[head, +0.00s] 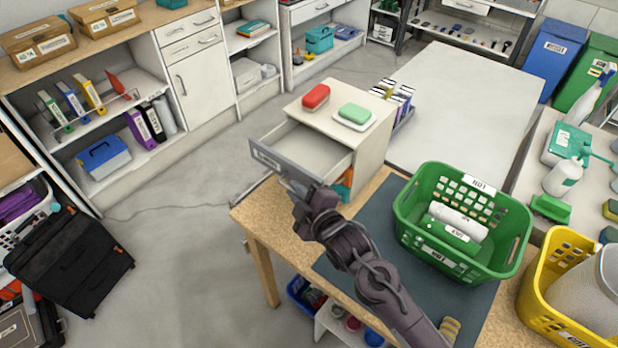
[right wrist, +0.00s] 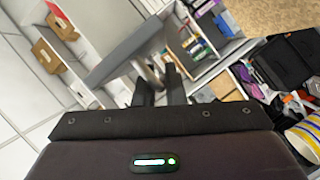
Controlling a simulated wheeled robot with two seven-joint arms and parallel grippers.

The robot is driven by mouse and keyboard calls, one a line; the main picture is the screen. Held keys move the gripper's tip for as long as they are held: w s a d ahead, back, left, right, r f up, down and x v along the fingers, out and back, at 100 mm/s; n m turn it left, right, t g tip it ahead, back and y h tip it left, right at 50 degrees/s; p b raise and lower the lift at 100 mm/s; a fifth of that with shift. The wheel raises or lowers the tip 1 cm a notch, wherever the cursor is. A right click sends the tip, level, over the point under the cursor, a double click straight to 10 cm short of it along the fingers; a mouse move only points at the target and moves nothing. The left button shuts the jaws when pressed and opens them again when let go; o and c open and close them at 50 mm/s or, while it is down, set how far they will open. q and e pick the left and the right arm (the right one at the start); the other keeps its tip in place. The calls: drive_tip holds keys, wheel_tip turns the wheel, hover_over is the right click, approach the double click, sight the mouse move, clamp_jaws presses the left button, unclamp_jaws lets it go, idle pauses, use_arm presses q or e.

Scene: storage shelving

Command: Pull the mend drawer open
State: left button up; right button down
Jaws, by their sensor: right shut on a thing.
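The drawer (head: 312,150) is pulled well out of a small white cabinet (head: 365,150), and its inside looks empty. Its grey front (head: 278,164) has a small label too small to read. My right gripper (head: 305,192) is at the right part of the drawer front, shut on its handle; the gripper mostly hides the handle in the head view. In the right wrist view the two fingers (right wrist: 160,88) point at the grey drawer front (right wrist: 125,48), with the handle (right wrist: 148,72) between them. My left gripper is not in view.
A wooden table (head: 262,215) carries a green basket (head: 465,262) and, at right, a yellow basket (head: 548,318).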

drive_tip(key=shift+s+a+f, duration=0.1)
drive_tip(key=shift+s+f, duration=0.05)
drive_tip(key=shift+s, duration=0.05)
drive_tip(key=c, duration=1.8)
unclamp_jaws()
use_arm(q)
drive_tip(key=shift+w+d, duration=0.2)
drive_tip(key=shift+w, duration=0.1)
